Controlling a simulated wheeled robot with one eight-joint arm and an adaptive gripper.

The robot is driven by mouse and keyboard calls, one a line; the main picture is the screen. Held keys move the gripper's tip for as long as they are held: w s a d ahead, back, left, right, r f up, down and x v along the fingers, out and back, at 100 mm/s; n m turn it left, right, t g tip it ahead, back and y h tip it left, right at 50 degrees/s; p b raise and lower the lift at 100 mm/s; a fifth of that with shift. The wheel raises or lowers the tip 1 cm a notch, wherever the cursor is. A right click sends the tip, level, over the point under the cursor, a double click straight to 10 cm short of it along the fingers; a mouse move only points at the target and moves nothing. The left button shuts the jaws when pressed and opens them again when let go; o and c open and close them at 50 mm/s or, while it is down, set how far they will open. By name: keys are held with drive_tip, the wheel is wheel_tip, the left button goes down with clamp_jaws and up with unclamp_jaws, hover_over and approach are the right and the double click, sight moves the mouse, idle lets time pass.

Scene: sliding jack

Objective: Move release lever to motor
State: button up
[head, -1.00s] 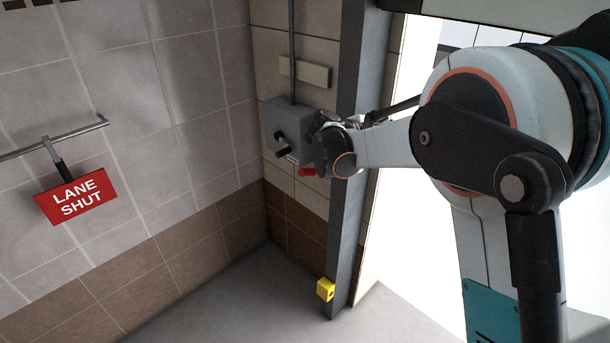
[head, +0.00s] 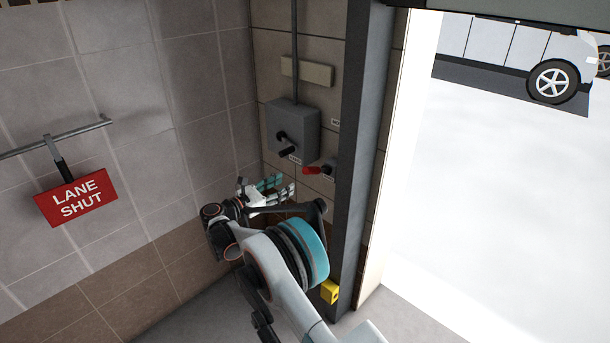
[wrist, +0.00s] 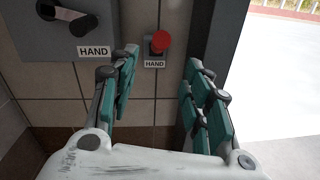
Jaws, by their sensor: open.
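The release lever (head: 312,170) is a small red-handled lever on the tiled wall, just right of and below the grey box. In the head view its red end points left. In the wrist view the red knob (wrist: 160,42) is seen nearly end-on, above a label reading HAND (wrist: 154,64). My gripper (head: 282,187) is open and empty, below and slightly left of the lever. In the wrist view its teal-padded fingers (wrist: 160,72) stand apart on either side of the lever's line, with the knob beyond them and no visible contact.
A grey box (head: 292,128) with a black crank handle (head: 289,150) hangs left of the lever. A dark door post (head: 362,150) stands close on the right. A yellow block (head: 330,291) is low on the post. A red LANE SHUT sign (head: 76,198) hangs at left.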

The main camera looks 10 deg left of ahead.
sight(311, 171)
drive_tip(key=b+x, duration=0.4)
drive_tip(key=x, duration=0.9)
drive_tip(key=shift+w+d, duration=0.2)
drive_tip(key=shift+w, duration=0.1)
clamp_jaws()
